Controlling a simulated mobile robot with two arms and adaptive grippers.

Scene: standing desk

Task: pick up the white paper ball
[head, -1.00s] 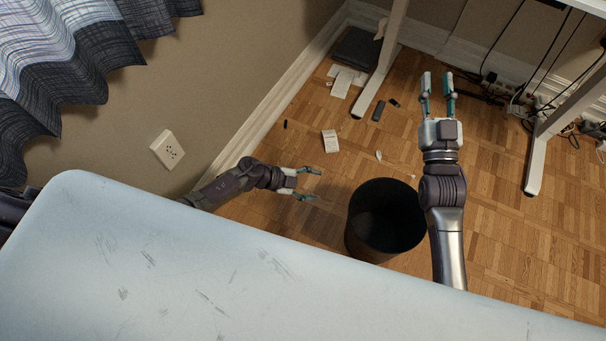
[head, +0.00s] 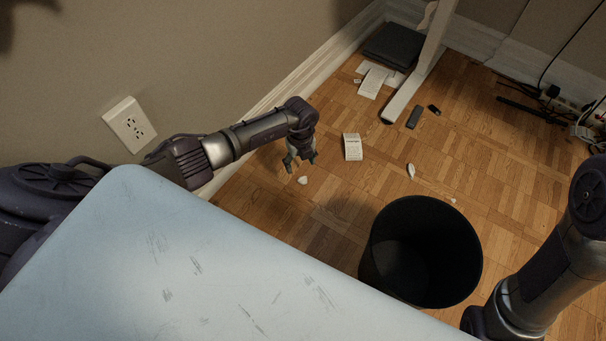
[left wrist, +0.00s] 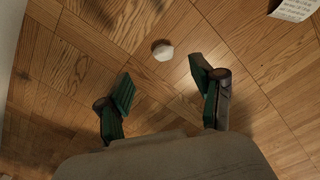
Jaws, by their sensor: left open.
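A small white paper ball (head: 303,180) lies on the wooden floor near the wall, left of the black bin. It also shows in the left wrist view (left wrist: 162,50), just beyond the fingertips and roughly between their lines. My left gripper (head: 301,162) points down beside the ball in the head view. In the left wrist view my left gripper (left wrist: 163,82) has its two green-padded fingers spread, with bare floor between them. The ball is not between the fingers. My right arm shows at the right edge of the head view, but its gripper is out of view.
A black bin (head: 420,250) stands right of the ball. A printed paper (head: 352,147), a white scrap (head: 410,170) and a dark device (head: 414,117) lie on the floor. The pale blue desk top (head: 200,270) covers the lower left. A white desk leg (head: 418,75) stands behind.

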